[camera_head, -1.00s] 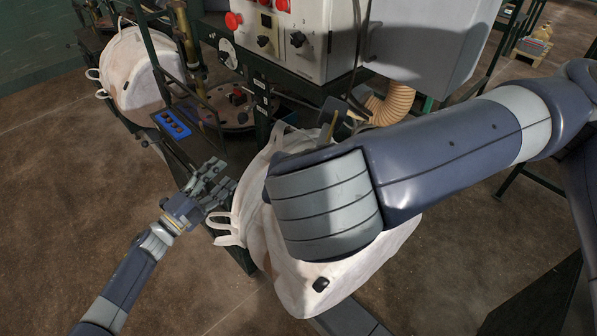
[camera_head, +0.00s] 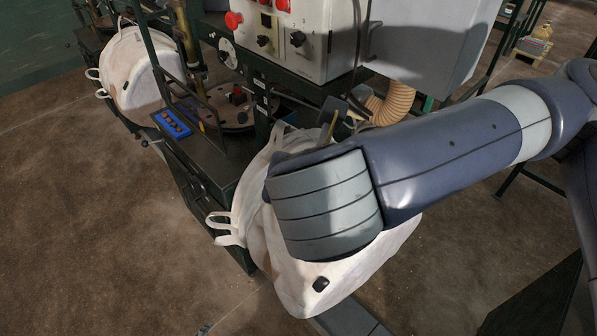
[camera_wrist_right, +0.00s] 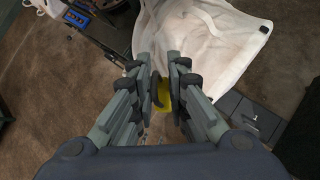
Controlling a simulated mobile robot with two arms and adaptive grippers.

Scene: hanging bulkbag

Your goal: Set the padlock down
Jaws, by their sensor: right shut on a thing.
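The padlock (camera_wrist_right: 165,97) shows in the right wrist view as a yellow body with a dark curved part beside it. It sits between the fingers of my right gripper (camera_wrist_right: 163,82), which is shut on it and partly covers it. The white bulk bag (camera_wrist_right: 195,40) is beyond the fingers in that view. In the head view my right forearm hides the right gripper and the padlock. A small grey piece at the bottom edge of the head view looks like the tip of my left gripper (camera_head: 205,328); its state cannot be seen.
The near bulk bag (camera_head: 310,285) hangs beside a dark machine bench with a blue tray (camera_head: 172,124) on it. A control box (camera_head: 290,40) with red buttons stands behind. Another white bag (camera_head: 142,68) is at the far left. The brown floor (camera_head: 90,220) at left is clear.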

